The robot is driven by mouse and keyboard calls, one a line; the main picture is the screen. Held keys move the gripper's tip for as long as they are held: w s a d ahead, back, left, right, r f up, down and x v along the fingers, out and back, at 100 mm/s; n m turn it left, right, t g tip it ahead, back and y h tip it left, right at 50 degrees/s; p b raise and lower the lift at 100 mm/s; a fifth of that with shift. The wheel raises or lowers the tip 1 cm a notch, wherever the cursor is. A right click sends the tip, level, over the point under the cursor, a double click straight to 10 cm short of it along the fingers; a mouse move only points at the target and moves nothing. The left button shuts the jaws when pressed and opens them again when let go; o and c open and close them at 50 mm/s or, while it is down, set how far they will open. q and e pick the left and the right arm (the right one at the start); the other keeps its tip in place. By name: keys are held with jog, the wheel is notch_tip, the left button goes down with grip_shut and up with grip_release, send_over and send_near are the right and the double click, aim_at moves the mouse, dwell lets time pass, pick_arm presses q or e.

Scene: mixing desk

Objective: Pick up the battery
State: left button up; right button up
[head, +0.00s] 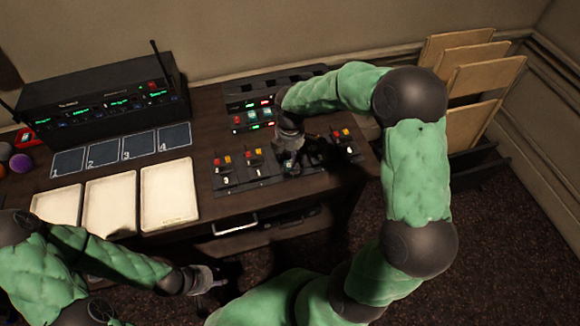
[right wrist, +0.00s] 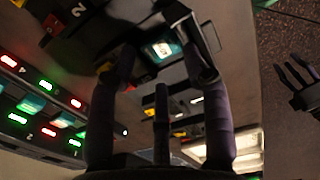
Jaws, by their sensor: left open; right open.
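My right gripper (head: 292,164) is over the numbered panel (head: 237,188) on the desk, pointing down. In the right wrist view its open fingers (right wrist: 160,58) are spread on either side of a dark block with a lit teal-and-white face (right wrist: 164,48). This looks like the battery, but I cannot be sure. I cannot tell whether the fingers touch it. In the head view the gripper hides it. Similar teal faces (right wrist: 34,104) show among red and green lights in the charger-like unit (head: 252,118). My left gripper (head: 213,279) is open and empty, off the desk's front edge.
A black rack with antennas (head: 100,105) stands at the back left. Numbered dark cards (head: 104,152) and pale trays (head: 170,194) lie in front of it. An open drawer (head: 235,226) is below the desk edge. Wooden boards (head: 470,90) stand at the right.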

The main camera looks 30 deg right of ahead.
aim_at(290, 166)
notch_tip(290, 166, down, 4)
jog(key=shift+s+d+f+b, duration=0.1)
jog(key=shift+b, duration=0.7)
jog(key=shift+s, duration=0.1)
jog(key=c, duration=0.8)
jog(key=shift+c, duration=0.6)
jog(key=shift+s, duration=0.1)
